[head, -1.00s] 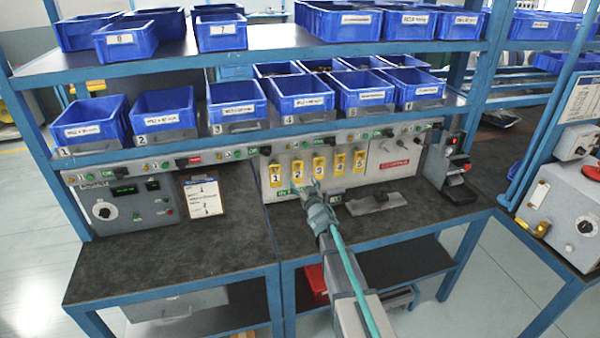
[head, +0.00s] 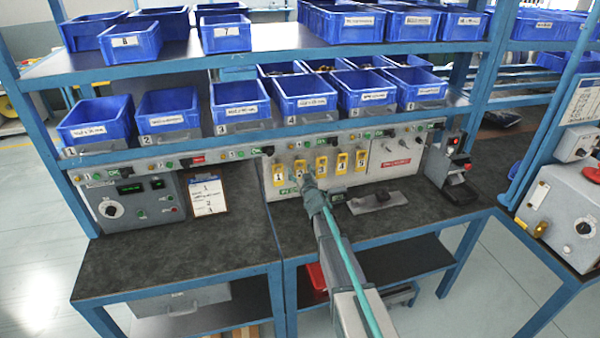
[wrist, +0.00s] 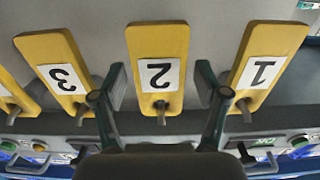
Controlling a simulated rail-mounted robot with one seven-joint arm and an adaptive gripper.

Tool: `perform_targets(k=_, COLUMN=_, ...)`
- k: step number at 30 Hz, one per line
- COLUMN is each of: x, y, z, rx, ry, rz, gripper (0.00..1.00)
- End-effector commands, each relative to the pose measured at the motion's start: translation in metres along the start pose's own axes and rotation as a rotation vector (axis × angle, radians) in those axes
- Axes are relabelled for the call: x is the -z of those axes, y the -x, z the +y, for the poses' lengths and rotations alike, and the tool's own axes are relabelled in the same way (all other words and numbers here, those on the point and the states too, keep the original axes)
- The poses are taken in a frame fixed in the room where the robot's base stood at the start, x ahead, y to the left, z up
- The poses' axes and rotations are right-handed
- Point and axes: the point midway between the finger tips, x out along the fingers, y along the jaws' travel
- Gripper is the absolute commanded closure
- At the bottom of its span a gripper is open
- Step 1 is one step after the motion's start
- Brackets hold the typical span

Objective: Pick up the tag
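Several yellow numbered tags hang on hooks in a row on the pale panel. Tag 2 (head: 299,170) is second from the left in the head view, beside tag 1 (head: 279,175) and tag 3 (head: 321,165). In the wrist view the numbers are upside down; tag 2 (wrist: 158,38) is in the middle, with tag 3 (wrist: 62,75) to its left and tag 1 (wrist: 264,72) to its right. My gripper (wrist: 160,84) is open and empty, its fingers apart on both sides of tag 2 in the picture. Whether they reach its depth I cannot tell.
A grey control box (head: 130,203) and a clipboard (head: 206,195) stand at the left. A grey flat fixture (head: 376,200) lies on the bench right of my arm, near a dark device (head: 448,173). A shelf with blue bins (head: 305,97) overhangs the panel.

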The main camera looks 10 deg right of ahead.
Motion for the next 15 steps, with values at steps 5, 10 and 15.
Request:
perform_targets(k=5, x=-0.0001, y=0.0001, z=0.0, rx=0.0, ry=0.0, rz=0.0, gripper=0.61)
perform_targets(k=10, x=0.0001, y=0.0001, z=0.0, rx=0.0, ry=0.0, rz=0.0, gripper=0.86)
perform_targets(k=15, x=0.0001, y=0.0002, z=0.0, rx=0.0, ry=0.0, rz=0.0, gripper=0.86)
